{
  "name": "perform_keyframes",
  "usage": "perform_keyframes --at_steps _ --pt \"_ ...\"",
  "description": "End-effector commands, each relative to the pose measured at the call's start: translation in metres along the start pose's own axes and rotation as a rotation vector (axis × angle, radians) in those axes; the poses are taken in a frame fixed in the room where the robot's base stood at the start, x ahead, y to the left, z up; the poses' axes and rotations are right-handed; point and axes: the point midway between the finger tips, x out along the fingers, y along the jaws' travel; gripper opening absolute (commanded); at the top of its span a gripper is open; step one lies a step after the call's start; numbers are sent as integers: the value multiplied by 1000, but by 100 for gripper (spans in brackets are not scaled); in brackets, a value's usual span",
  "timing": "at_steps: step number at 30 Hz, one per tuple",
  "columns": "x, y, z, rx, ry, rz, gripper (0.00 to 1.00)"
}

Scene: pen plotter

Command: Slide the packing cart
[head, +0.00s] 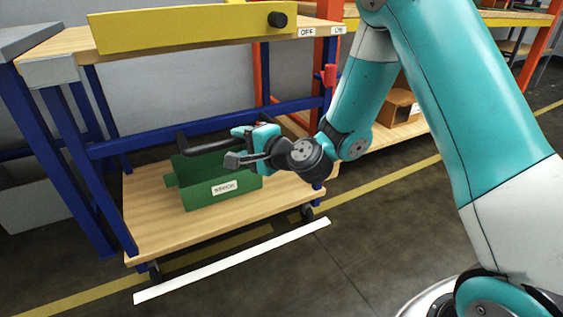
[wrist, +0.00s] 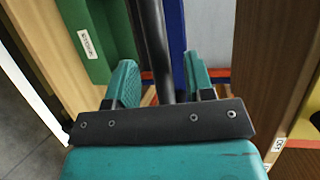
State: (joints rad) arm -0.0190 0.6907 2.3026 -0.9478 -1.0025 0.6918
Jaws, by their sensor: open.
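The packing cart has a wooden deck (head: 150,225) on small castors and a blue frame, in the left half of the head view. A dark handle bar (head: 205,147) runs above a green bin on the deck. My gripper (head: 238,146) is at the right end of this bar, above the bin. In the wrist view the bar (wrist: 151,40) passes between the two teal fingers of my gripper (wrist: 160,77). The fingers are apart, one on each side of the bar, with visible gaps. Whether either finger touches it I cannot tell.
The green bin (head: 190,197) carries a white label. A yellow box (head: 180,28) with a black knob sits on the upper wooden top, near OFF and ON labels. A white strip (head: 232,261) lies on the floor before the cart. Dark floor at the front is clear.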

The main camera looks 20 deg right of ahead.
Motion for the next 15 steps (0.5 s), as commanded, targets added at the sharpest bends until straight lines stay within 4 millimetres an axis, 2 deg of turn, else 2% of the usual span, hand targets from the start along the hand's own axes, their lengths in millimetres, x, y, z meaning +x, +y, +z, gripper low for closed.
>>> perform_keyframes --at_steps 1,7,15 --pt "-10 8 -2 -2 3 -2 48" --pt "-55 8 -2 -1 4 -3 48" --pt "-69 5 2 -13 -20 -11 48"
